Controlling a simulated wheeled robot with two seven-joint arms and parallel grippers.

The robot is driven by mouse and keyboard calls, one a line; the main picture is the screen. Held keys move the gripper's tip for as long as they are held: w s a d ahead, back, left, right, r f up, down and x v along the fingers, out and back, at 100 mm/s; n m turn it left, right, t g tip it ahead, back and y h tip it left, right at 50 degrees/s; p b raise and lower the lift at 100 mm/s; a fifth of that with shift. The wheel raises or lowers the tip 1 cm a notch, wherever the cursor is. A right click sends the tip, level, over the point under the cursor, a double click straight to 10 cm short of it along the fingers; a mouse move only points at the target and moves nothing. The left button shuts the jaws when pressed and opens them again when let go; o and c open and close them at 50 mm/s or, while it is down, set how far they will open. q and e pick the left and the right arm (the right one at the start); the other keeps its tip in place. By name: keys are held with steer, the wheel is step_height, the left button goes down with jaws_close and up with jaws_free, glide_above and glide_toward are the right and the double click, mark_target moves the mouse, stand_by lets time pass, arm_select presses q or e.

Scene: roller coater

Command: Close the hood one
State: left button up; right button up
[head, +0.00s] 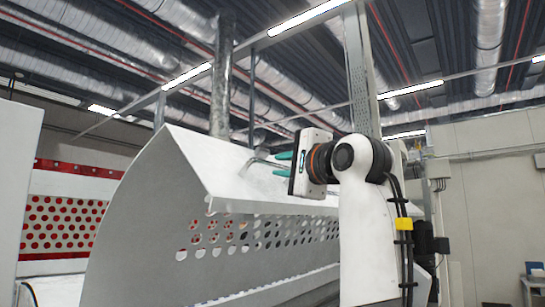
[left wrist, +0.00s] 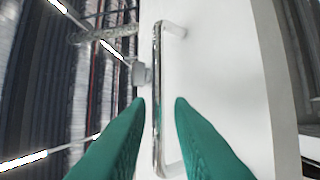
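The white hood (head: 165,180) of the machine fills the middle of the head view, with a curved side plate and a sloping front panel; it looks raised. A chrome bar handle (head: 256,162) is fixed to the panel. My left gripper (head: 279,163), with teal fingers, is at the handle. In the left wrist view the handle (left wrist: 157,85) runs up between the two spread fingertips (left wrist: 160,100), with a gap on the right side. The left finger is close to the bar; contact cannot be told. My right gripper is not in view.
A perforated strip (head: 265,233) runs below the hood panel. A metal post (head: 357,70) rises behind my arm. A pale wall (head: 495,190) with open space before it is at the right.

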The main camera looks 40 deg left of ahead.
mark_target(274, 166)
arm_select(q)
steer(key=p+x, duration=0.1)
steer(key=x, duration=0.3)
steer(key=shift+s+r, duration=0.1)
steer(key=shift+s, duration=0.05)
steer(key=shift+a, duration=0.35)
jaws_close()
